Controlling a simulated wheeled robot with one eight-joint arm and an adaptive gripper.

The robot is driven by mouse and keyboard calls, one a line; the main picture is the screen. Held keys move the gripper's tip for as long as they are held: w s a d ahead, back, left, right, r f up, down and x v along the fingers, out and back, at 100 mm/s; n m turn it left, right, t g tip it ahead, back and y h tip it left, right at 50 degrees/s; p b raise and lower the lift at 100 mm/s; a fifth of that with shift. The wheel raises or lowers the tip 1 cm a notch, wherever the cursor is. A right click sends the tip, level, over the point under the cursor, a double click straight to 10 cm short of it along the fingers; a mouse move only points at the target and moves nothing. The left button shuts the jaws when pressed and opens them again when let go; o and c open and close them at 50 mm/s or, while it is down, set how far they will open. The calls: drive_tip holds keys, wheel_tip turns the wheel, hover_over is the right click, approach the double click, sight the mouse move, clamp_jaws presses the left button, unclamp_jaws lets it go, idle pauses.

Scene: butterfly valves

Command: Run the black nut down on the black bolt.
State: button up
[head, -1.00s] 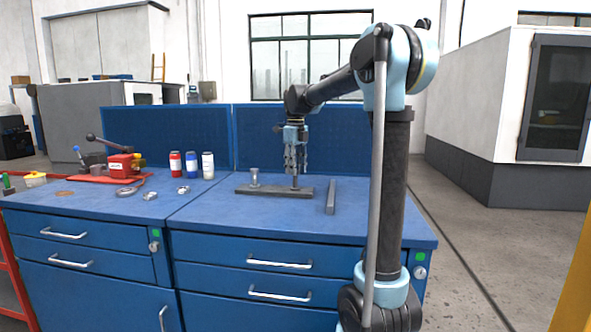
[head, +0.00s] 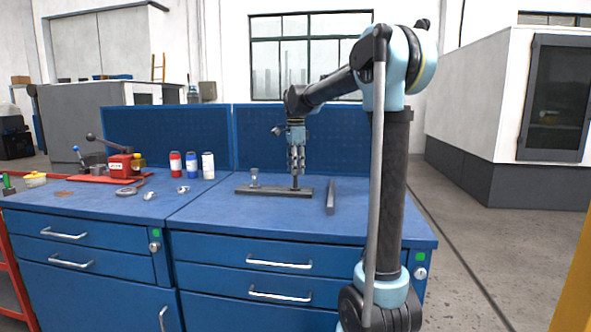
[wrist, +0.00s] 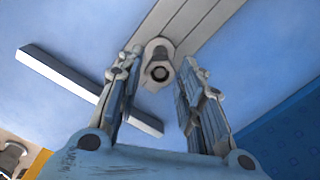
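The black bolt (head: 295,183) stands upright on the right part of a dark flat bar-shaped base on the bench. My gripper (head: 297,170) points straight down over it, and its fingers hide the bolt's top. In the wrist view my gripper (wrist: 162,62) is open, with one finger on each side of a round part with a dark centre (wrist: 160,73), seen end-on. Small gaps show between it and the fingertips. The nut cannot be told apart from the bolt's end here, and it looks pale in this light.
The base (head: 271,192) also carries a second, grey bolt (head: 254,179) at its left. A loose dark bar (head: 331,197) lies to the right. Bottles (head: 191,165), small metal parts (head: 150,196) and a red vise-like tool (head: 119,166) stand further left. The front of the bench is clear.

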drive_tip(key=n, duration=0.4)
drive_tip(key=shift+n, duration=0.4)
drive_tip(key=n, duration=0.4)
drive_tip(key=shift+w, duration=0.1)
drive_tip(key=shift+c, duration=0.6)
clamp_jaws()
